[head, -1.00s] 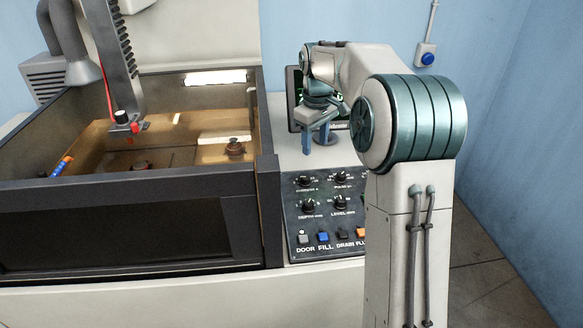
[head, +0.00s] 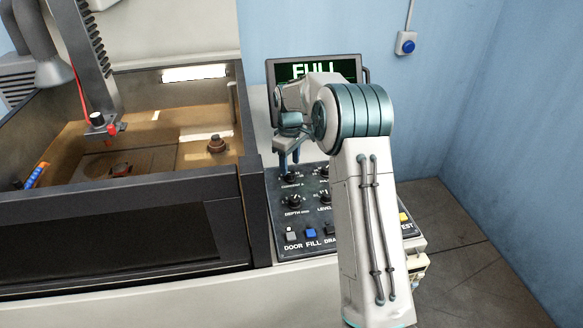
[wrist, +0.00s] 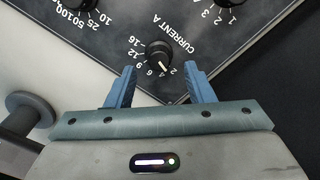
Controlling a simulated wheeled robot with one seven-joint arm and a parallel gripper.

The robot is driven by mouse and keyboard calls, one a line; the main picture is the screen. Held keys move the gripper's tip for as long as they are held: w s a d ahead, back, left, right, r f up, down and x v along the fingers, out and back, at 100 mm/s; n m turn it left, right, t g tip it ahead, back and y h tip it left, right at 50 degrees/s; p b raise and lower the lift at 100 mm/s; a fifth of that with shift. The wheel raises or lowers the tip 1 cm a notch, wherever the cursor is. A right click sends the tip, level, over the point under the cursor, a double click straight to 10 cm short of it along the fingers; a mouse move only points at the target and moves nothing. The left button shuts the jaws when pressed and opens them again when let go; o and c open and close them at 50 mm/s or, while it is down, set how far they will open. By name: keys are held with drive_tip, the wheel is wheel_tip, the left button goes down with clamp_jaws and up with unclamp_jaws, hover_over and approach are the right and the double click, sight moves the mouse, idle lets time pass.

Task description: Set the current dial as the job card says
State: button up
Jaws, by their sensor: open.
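The current dial (wrist: 158,52) is a black round knob with a white pointer line, on a dark panel marked CURRENT A. Its scale numbers run from 2 to 16, and the pointer is at the low end, near 2 and 4. In the head view the dial (head: 291,177) is at the panel's upper left. My gripper (wrist: 160,72) is open, with its blue fingers apart and the dial just ahead of the gap between them. In the head view my gripper (head: 287,160) points down right over the dial. No job card can be made out.
More knobs surround it, including the depth dial (head: 294,202). Door, fill and other buttons (head: 311,233) line the panel's front. A screen (head: 318,68) behind my arm shows FULL, partly hidden. An open tank (head: 212,190) stands left. A grey cylinder (wrist: 27,108) shows in the wrist view.

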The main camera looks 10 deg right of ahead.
sight(290, 173)
drive_tip(key=shift+f, duration=1.7)
